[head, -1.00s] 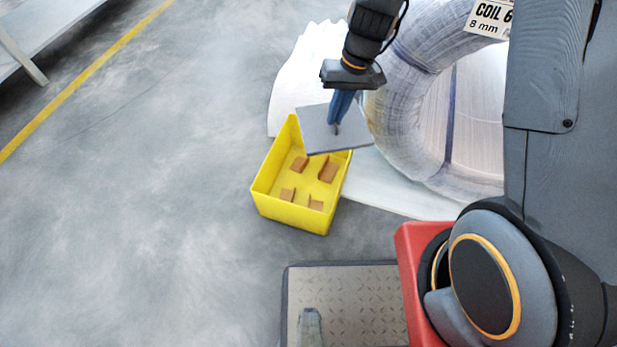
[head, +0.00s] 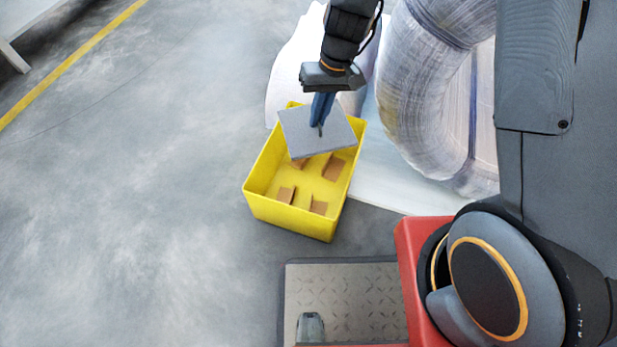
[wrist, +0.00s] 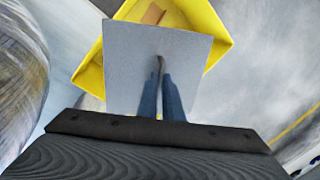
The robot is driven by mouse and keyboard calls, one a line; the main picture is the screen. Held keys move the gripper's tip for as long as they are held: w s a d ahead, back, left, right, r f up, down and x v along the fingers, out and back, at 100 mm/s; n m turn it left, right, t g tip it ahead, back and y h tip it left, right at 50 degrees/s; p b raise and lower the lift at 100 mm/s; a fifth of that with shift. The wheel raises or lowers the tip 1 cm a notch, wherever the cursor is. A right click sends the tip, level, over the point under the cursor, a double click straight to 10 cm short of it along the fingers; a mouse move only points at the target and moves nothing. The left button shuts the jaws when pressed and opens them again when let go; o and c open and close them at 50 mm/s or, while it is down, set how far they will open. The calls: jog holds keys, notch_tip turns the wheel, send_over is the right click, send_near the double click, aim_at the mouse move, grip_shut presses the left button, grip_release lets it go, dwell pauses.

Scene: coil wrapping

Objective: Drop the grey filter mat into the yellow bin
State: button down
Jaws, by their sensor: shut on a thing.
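The grey filter mat (head: 303,137) is a flat square sheet held by my gripper (head: 319,128). The blue fingers are shut on it near its middle. The mat is over the back part of the yellow bin (head: 256,193) and hides part of its back wall and floor. In the wrist view the mat (wrist: 130,75) covers much of the bin (wrist: 209,22), whose yellow walls show around it. The gripper fingers (wrist: 161,92) meet the mat's near side. Several small brown pieces (head: 287,195) lie on the bin floor.
A large wrapped coil (head: 405,100) stands right of the bin, on white sheeting (head: 378,178). It also shows at the left of the wrist view (wrist: 18,75). Grey floor (head: 130,200) left of the bin is clear. A yellow floor line (head: 70,60) runs at upper left.

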jog(key=shift+a+f+b, duration=0.1)
jog(key=shift+f+b, duration=1.7)
jog(key=shift+f, duration=0.4)
jog(key=c, duration=1.8)
grip_release()
jog(key=shift+c, duration=0.2)
jog(key=shift+w+d+r+p, duration=0.1)
jog(key=shift+d+r+p, duration=0.15)
jog(key=shift+r+p, duration=0.7)
jog(key=shift+w+d+r+p, duration=0.1)
jog(key=shift+d+r+p, duration=0.2)
jog(key=shift+r, duration=1.3)
jog(key=shift+d+r+p, duration=0.2)
jog(key=shift+r+p, duration=0.4)
jog(key=shift+r, duration=0.7)
